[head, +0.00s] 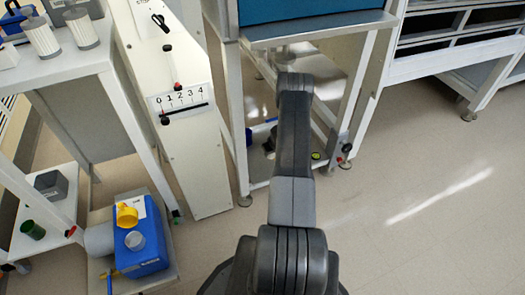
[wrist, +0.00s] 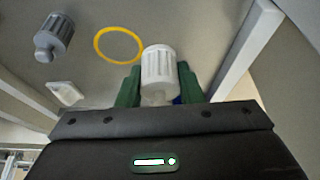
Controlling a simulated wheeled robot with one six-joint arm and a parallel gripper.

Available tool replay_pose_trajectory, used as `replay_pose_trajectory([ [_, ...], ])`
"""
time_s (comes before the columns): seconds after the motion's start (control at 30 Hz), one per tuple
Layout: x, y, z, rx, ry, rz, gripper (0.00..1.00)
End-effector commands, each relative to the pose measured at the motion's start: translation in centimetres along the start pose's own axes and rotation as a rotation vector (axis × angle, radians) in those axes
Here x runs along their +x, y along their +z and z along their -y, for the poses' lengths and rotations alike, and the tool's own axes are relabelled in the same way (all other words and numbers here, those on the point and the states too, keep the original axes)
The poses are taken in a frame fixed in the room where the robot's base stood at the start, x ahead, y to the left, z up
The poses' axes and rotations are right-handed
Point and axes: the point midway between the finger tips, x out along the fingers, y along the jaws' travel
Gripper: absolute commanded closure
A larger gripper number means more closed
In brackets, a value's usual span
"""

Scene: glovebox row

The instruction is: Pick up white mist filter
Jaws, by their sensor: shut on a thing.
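The white mist filter (wrist: 158,66) shows in the wrist view as a ribbed white cylinder with a narrower neck toward me. My gripper (wrist: 160,80) has its green fingers on both sides of the filter and is shut on it. The lower end of the filter is partly hidden between the fingers and the dark gripper body. In the head view my arm reaches away toward the frame under the blue-topped bench, and the gripper itself is hidden there.
In the wrist view a yellow ring (wrist: 118,45), a grey ribbed cylinder (wrist: 54,36) and a small white block (wrist: 65,93) lie near the filter. In the head view a blue container (head: 140,248) stands at lower left. Open floor (head: 430,200) lies at right.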

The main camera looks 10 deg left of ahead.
Motion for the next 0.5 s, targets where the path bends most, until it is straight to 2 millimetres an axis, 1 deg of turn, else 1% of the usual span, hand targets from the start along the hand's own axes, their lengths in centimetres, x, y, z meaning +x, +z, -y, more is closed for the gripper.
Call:
replay_pose_trajectory([
  [0.03, -0.3, -0.1, -1.1, 0.003, 0.001, -0.003, 0.89],
  [0.13, -0.4, 0.1, -3.1, 0.004, 0.002, -0.001, 0.89],
  [0.27, -0.2, 0.4, -6.2, 0.004, 0.004, -0.003, 0.89],
  [0.3, -0.1, 0.4, -7.3, 0.004, 0.004, -0.004, 0.89],
  [0.4, -0.1, 0.6, -9.4, 0.003, 0.002, -0.003, 0.89],
  [0.5, -0.2, 0.7, -11.0, 0.002, 0.002, -0.002, 0.89],
])
